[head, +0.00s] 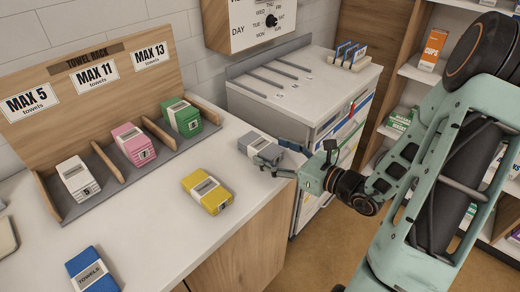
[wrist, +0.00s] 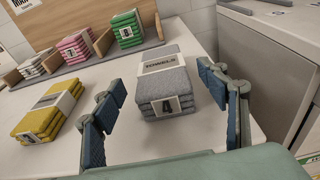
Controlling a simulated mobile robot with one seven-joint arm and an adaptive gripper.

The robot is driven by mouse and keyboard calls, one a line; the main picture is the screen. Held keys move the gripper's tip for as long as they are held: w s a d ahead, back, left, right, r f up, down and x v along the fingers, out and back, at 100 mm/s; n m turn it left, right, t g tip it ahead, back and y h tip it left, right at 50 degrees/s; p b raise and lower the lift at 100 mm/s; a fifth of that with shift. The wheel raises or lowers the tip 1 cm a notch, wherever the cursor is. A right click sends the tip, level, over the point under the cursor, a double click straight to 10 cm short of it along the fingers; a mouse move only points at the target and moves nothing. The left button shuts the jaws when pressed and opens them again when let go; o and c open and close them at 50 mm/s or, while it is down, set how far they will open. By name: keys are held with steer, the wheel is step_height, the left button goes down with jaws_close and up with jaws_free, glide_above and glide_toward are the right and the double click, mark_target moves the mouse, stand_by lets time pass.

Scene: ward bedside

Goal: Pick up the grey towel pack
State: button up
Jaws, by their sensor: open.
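The grey towel pack (head: 259,146) lies on the white counter near its right edge, to the right of the yellow pack. In the wrist view the grey pack (wrist: 168,84) has a white band reading "TOWELS" and a tag with a 4. My gripper (head: 276,157) is at the pack's near right side in the head view. In the wrist view my gripper (wrist: 160,92) is open, with one blue-padded finger to the left of the pack and one to its right. Gaps show between the pack and both fingers.
A yellow towel pack (head: 207,193) lies left of the grey one, and a blue pack (head: 92,270) lies at the front. The wooden towel rack (head: 60,135) holds white (head: 77,178), pink (head: 133,144) and green (head: 183,117) packs. A drawer cabinet (head: 300,120) stands behind the counter (head: 160,235).

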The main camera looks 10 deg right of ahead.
mark_target(260, 144)
steer(key=x, duration=0.5)
steer(key=shift+w, duration=0.2)
steer(key=c, duration=1.3)
steer(key=shift+r, duration=0.15)
